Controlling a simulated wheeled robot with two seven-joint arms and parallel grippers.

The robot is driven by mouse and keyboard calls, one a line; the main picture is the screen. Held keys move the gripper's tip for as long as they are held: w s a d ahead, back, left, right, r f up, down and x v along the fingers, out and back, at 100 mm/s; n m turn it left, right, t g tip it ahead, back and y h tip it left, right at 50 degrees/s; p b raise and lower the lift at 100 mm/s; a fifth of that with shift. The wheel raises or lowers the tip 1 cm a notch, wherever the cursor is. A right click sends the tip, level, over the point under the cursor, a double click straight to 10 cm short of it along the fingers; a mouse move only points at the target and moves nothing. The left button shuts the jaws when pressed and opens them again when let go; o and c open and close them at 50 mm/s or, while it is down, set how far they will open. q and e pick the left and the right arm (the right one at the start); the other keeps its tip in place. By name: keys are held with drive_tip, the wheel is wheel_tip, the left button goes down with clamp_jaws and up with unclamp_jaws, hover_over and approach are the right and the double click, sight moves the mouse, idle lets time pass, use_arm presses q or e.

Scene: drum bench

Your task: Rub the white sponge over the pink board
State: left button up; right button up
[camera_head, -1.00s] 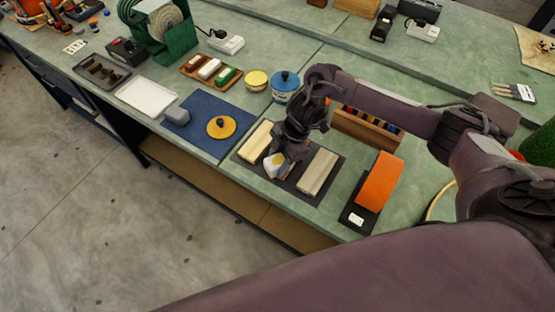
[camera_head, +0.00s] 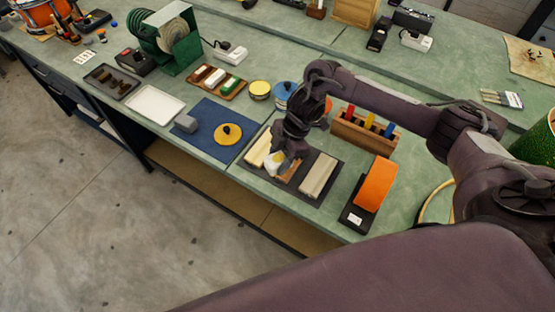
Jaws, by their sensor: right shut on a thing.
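My right gripper (camera_head: 284,157) is over the middle of a dark tray (camera_head: 303,196). It is shut on the white sponge (camera_head: 272,165), a small pale block with a yellow patch. A pinkish-brown board (camera_head: 291,173) shows in part beside and below the sponge, between two cream boards. I take it for the pink board; my gripper and the sponge hide the rest of it. The sponge looks to be at the board's surface, but I cannot tell whether it touches. My left gripper is not in view.
An orange belt block (camera_head: 375,184) stands to the right, and a wooden rack (camera_head: 362,131) behind. A blue mat (camera_head: 212,142) with a yellow disc (camera_head: 228,134) lies to the left. The bench edge is close in front.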

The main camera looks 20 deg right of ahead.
drive_tip(key=shift+r+p, duration=0.45)
drive_tip(key=shift+r, duration=0.45)
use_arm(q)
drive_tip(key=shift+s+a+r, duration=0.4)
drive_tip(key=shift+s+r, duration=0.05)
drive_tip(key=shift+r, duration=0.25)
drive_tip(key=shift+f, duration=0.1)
